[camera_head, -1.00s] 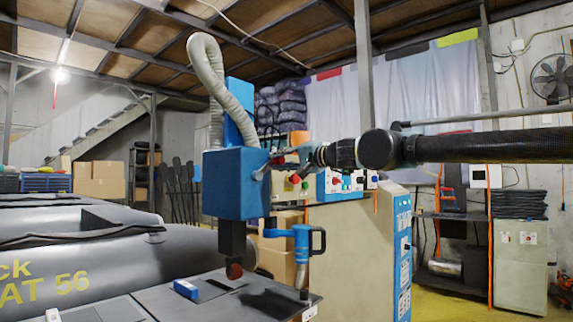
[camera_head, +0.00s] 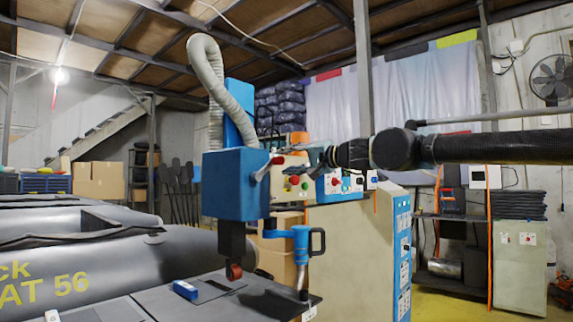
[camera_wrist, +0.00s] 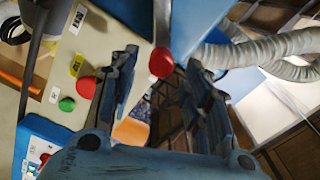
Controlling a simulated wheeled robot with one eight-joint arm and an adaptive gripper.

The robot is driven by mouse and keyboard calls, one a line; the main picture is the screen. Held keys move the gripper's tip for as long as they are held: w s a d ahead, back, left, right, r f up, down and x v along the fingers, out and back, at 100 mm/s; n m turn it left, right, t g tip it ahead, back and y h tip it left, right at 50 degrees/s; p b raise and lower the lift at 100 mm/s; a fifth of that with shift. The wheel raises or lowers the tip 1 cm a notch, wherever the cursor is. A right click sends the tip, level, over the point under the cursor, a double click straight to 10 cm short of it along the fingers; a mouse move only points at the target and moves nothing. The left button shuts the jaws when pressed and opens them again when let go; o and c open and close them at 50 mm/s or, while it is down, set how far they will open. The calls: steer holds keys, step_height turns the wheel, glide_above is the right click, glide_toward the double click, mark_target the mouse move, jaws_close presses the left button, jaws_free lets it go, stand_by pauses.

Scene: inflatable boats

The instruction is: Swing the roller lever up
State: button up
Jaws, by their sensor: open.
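The roller lever (camera_head: 265,170) is a short grey rod on the side of the blue machine head (camera_head: 238,185). It slants up and right, towards my gripper. In the wrist view its red knob (camera_wrist: 162,62) appears between my fingertips, with the grey rod (camera_wrist: 162,22) beyond it. My gripper (camera_head: 312,156) is open and empty, just right of the lever in the head view, with a small gap between them. The wrist view shows both fingers (camera_wrist: 161,57) spread apart.
A beige control box with red and green buttons (camera_head: 294,181) stands close behind my gripper. A grey ribbed hose (camera_head: 207,62) arches over the machine. A blue arm with a handle (camera_head: 301,240) stands below. A grey inflatable boat (camera_head: 150,265) lies at left.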

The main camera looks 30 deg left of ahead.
steer(key=s+d, duration=0.1)
steer(key=d, duration=0.7)
steer(key=shift+s+d, duration=0.15)
steer(key=shift+d, duration=0.05)
steer(key=w+d+f+n+h, duration=0.1)
steer(key=w+d+f+h, duration=0.15)
steer(key=d+f, duration=0.8)
steer(key=w+d+f+t+h, duration=0.1)
steer(key=w+d+f+h, duration=0.15)
steer(key=d+f, duration=0.8)
steer(key=w+d+f+n+h, duration=0.15)
steer(key=d+f+h, duration=0.25)
steer(key=d+f, duration=0.7)
steer(key=s+d+f+m+g+h, duration=0.1)
steer(key=s+d+f+h, duration=0.3)
steer(key=d+f, duration=0.8)
steer(key=s+d+f+m+g+h, duration=0.1)
steer(key=s+d+f+m+h, duration=0.3)
steer(key=d+f, duration=0.8)
steer(key=shift+s+d+f+h, duration=0.4)
steer(key=shift+s+f, duration=0.3)
steer(key=shift+s, duration=0.1)
